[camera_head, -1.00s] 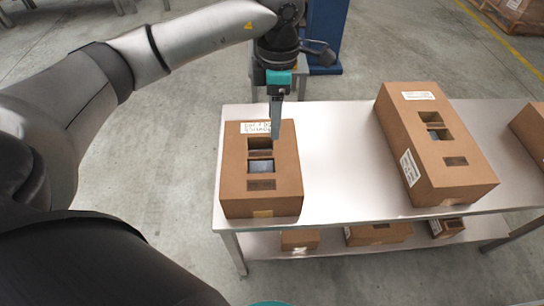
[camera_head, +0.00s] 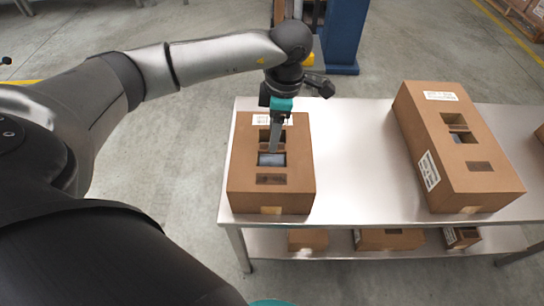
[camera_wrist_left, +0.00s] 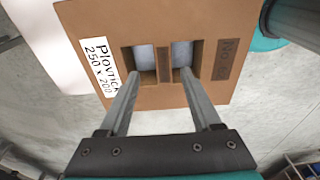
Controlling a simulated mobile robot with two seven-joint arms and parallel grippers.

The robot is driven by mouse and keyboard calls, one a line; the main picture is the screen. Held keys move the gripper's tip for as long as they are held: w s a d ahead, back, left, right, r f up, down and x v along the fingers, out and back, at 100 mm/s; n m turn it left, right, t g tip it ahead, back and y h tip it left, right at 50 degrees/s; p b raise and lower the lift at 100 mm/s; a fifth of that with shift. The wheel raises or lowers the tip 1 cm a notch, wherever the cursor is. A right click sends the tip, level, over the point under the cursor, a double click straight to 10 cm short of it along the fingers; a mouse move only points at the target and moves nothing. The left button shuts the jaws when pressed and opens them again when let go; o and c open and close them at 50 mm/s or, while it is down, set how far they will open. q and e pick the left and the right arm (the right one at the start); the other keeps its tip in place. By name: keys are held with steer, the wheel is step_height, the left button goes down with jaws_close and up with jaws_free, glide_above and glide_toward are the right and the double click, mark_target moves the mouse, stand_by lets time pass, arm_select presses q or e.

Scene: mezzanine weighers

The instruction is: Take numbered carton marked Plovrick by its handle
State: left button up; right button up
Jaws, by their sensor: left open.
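The brown carton (camera_head: 240,165) stands at the left end of the steel table. In the left wrist view the carton (camera_wrist_left: 200,95) has a white label (camera_wrist_left: 98,67) reading Plovrick 250 x 200. Its handle is a narrow cardboard strip (camera_wrist_left: 162,65) between two cut-out openings. My left gripper (camera_wrist_left: 158,75) is open and empty, pointing down over the carton, one fingertip to each side of the strip. In the head view the left gripper (camera_head: 271,150) covers part of the openings. How deep the fingertips reach is unclear. My right gripper is not in view.
A larger carton (camera_head: 465,150) with similar openings stands further right on the table (camera_head: 360,170), and part of another shows at the right edge. Smaller cartons (camera_head: 390,239) are on the lower shelf. A blue column (camera_head: 344,35) stands behind. The tabletop between the cartons is clear.

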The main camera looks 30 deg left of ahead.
mark_target(272, 161)
arm_select(q)
steer(key=shift+s+f+b, duration=0.15)
steer(key=shift+f+b, duration=0.2)
steer(key=shift+f, duration=0.45)
steer(key=shift+s+f+b, duration=0.15)
steer(key=shift+f+b, duration=0.2)
steer(key=shift+f, duration=0.4)
steer(key=shift+f+b, duration=0.4)
steer(key=shift+f, duration=0.75)
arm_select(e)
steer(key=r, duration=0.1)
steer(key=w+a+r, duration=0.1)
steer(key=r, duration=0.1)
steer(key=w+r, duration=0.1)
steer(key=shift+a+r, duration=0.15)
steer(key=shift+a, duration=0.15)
arm_select(q)
jaws_close()
steer(key=shift+r, duration=0.1)
